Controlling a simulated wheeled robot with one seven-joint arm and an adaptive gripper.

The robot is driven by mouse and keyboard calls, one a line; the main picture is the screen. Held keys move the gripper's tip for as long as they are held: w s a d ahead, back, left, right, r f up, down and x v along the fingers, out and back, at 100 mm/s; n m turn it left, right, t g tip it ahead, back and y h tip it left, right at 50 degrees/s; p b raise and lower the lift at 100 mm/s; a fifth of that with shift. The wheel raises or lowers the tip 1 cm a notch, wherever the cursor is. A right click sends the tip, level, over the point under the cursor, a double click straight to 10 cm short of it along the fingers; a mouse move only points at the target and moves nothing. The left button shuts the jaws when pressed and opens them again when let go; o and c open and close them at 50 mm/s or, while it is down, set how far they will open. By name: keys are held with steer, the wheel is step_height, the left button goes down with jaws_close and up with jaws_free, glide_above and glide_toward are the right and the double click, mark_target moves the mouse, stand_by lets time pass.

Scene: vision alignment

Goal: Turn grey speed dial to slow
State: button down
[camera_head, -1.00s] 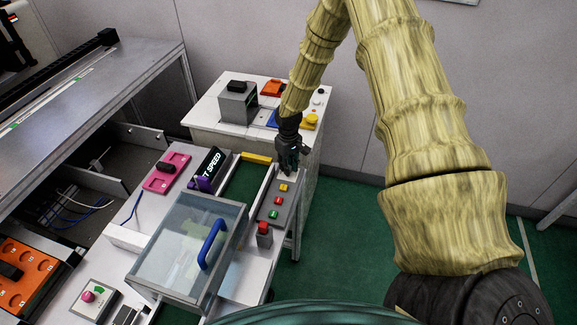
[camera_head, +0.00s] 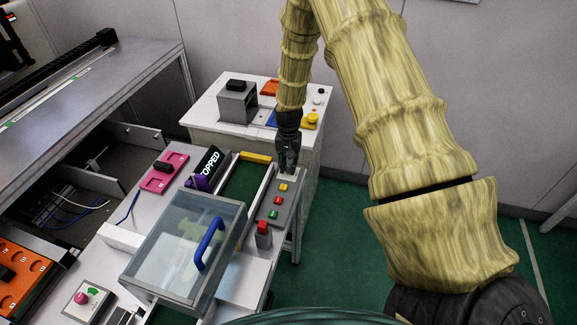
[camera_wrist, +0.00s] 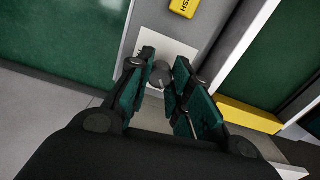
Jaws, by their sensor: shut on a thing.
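The grey speed dial (camera_wrist: 160,75) shows in the wrist view as a small round grey knob on a white plate (camera_wrist: 178,47). My gripper (camera_wrist: 160,84) has its two green-sided fingers on either side of the knob and is shut on it. In the head view my gripper (camera_head: 287,168) points down at the far end of the grey button panel (camera_head: 265,213), and it hides the dial there. The dial's marks and pointer cannot be read. A tilted black display (camera_head: 209,161) beside the panel shows white letters ending in "OPPED".
A clear-lidded box with a blue handle (camera_head: 208,243) stands to the left. A white cabinet (camera_head: 300,98) stands behind my gripper.

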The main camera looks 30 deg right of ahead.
mark_target(289, 166)
steer(key=shift+w+d+m, duration=0.1)
steer(key=shift+m, duration=0.5)
steer(key=shift+r, duration=0.1)
steer(key=c, duration=1.3)
jaws_free()
steer(key=shift+o, duration=0.2)
step_height(289, 166, up, 12)
